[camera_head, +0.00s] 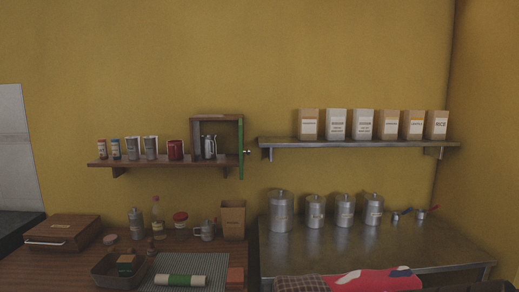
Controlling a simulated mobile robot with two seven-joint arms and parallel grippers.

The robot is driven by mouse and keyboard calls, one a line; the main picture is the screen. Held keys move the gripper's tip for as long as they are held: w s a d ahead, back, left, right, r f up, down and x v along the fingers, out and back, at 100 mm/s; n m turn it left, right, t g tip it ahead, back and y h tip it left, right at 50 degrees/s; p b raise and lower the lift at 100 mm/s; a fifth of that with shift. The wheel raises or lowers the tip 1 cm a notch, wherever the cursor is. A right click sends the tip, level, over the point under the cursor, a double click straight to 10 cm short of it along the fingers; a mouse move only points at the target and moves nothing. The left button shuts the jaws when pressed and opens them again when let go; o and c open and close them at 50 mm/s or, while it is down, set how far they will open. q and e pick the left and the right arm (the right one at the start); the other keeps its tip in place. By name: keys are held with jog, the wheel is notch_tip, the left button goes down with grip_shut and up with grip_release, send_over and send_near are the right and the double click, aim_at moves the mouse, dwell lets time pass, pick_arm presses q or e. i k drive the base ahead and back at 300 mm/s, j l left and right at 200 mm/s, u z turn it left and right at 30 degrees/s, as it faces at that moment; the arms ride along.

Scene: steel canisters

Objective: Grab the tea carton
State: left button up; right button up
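Several paper cartons stand upright in a row on the right wall shelf (380,144). Some are tan, such as the leftmost carton (308,124), and some are white, such as this carton (336,124). The rightmost carton (437,125) seems to read "RICE"; the other labels are too small to read surely. A larger brown carton or bag (233,220) stands on the wooden counter. A small green and tan box (127,265) sits in a grey tray (108,280). I cannot tell which one is the tea carton. Neither of my grippers is in view.
Several steel canisters, such as the leftmost canister (281,213), stand on the metal table (400,246) below the right shelf. The left shelf (130,162) holds jars, cups and an open cabinet (195,140). Red cloth (370,281) lies at the front. The metal table's middle is clear.

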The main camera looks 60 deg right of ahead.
aim_at(128, 265)
jog(key=k+z, duration=0.1)
jog(key=k, duration=0.75)
jog(key=k+z, duration=0.1)
jog(key=z, duration=1.25)
jog(key=i+j, duration=0.1)
jog(key=j, duration=0.2)
jog(key=i+j, duration=0.15)
jog(key=j, duration=0.2)
jog(key=i+j, duration=0.1)
jog(key=j, duration=0.2)
jog(key=i+j, duration=0.15)
jog(key=j, duration=0.15)
jog(key=i+j, duration=1.3)
jog(key=j, duration=0.25)
